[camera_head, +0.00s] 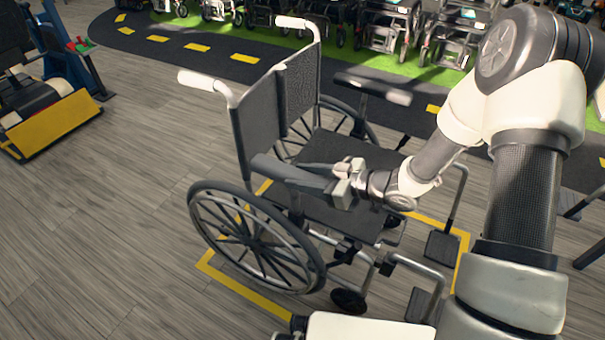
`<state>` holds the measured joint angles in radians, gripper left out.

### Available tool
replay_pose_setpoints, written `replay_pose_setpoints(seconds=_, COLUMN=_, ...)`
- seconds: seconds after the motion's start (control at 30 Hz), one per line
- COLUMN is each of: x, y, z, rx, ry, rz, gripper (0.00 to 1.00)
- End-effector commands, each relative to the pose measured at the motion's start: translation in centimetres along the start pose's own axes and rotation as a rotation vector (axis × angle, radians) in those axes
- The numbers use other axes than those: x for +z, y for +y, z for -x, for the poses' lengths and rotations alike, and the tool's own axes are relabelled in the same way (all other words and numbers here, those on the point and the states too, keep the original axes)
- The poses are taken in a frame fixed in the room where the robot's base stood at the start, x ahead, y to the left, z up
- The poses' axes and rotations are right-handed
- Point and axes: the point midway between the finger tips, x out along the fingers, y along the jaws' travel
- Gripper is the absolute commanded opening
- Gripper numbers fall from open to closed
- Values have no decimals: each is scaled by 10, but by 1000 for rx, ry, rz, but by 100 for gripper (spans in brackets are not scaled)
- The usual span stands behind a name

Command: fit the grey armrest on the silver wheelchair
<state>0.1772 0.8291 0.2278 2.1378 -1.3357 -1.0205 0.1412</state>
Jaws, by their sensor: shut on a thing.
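The silver wheelchair (262,122) stands in the middle of the view, with a dark seat and backrest, white push handles and a large spoked wheel (256,237) on the near side. My gripper (340,186) is shut on the grey armrest (287,173), near its front end. The armrest lies roughly level above the near side of the seat, with its back end by the backrest. I cannot tell whether it touches the frame below it. The far side carries another armrest (372,88). My gripper hides part of the seat's near edge.
A yellow floor outline (232,282) surrounds the wheelchair. Footplates (442,247) stick out at its front right. A yellow and dark machine (52,118) stands at the left. Several wheelchairs line the green strip at the back. The wooden floor at the lower left is clear.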

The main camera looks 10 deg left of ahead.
Motion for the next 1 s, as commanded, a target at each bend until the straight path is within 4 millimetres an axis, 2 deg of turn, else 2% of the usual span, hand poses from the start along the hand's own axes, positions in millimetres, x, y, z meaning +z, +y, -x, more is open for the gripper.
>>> replay_pose_setpoints(seconds=0.43, x=1, y=0, z=-1, rx=0, ry=3, rz=1, gripper=2)
replay_pose_setpoints(seconds=0.47, x=1, y=0, z=-1, rx=0, ry=2, rz=1, gripper=44)
replay_pose_setpoints(seconds=0.57, x=1, y=0, z=-1, rx=0, ry=2, rz=1, gripper=61)
replay_pose_setpoints(seconds=0.87, x=2, y=0, z=0, rx=0, ry=-2, rz=-1, gripper=61)
replay_pose_setpoints(seconds=1.0, x=1, y=1, z=13, rx=2, ry=-2, rz=-1, gripper=61)
